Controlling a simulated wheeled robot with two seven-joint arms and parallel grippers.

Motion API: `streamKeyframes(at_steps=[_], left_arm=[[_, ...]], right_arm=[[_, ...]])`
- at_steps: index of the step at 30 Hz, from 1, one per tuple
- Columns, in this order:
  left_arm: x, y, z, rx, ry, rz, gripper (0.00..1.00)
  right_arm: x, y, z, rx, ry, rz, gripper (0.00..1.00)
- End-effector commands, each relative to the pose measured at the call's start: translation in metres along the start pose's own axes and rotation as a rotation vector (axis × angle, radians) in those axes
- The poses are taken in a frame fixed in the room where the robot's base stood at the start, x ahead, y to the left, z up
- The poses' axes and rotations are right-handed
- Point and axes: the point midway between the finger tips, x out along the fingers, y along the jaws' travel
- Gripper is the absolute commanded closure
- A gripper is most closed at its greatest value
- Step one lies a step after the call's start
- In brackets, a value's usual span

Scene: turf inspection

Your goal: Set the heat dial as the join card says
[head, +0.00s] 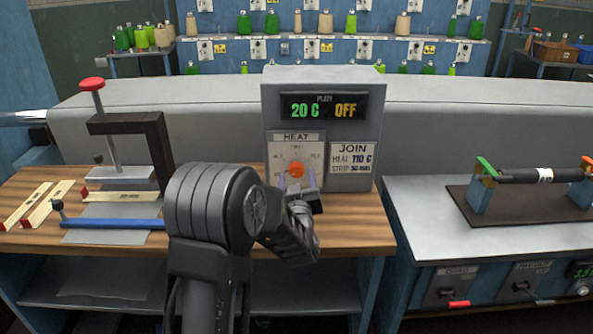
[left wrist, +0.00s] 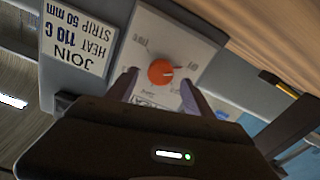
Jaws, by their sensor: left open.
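The heat dial (head: 296,170) is an orange knob on a white plate marked HEAT, on the front of a grey control box (head: 271,105). The box's display (head: 319,107) reads 20 C and OFF. The join card (head: 352,157) right of the dial reads HEAT 110 C, STRIP 50 mm. My left gripper (head: 296,184) is open just in front of the dial. In the left wrist view the orange knob (left wrist: 161,72) shows beyond and between the two fingers (left wrist: 158,92), with no clear contact. The card (left wrist: 75,40) appears upside down there. My right gripper is out of view.
The box stands on a wooden bench (head: 350,232). At left are a press with a red knob (head: 92,84), a blue bar (head: 112,224) and several pale wooden strips (head: 40,210). A metal table (head: 430,225) with a roller stand (head: 540,176) is at right.

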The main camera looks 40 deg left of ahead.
Motion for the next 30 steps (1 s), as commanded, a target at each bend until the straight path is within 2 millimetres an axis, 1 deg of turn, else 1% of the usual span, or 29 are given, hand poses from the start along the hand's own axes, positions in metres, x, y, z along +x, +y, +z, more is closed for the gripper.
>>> streamKeyframes(at_steps=[1,3,6,10,16,17,30], left_arm=[[0.008,-0.001,-0.001,0.003,0.0,-0.001,0.39],[0.018,0.0,-0.001,0.003,0.0,0.0,0.39],[0.028,0.0,0.0,0.002,0.0,0.0,0.39],[0.032,0.0,0.0,0.001,-0.001,0.0,0.39],[0.032,0.0,0.0,0.001,-0.001,0.0,0.39],[0.032,0.0,0.0,0.001,-0.001,0.0,0.41],[0.032,0.0,0.0,0.001,0.0,0.0,0.77]], right_arm=[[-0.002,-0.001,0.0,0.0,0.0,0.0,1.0],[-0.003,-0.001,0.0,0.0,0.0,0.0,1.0],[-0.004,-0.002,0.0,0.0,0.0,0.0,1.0],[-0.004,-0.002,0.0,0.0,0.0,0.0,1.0],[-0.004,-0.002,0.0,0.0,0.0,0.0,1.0],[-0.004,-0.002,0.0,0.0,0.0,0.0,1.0],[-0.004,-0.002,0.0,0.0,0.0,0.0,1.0]])
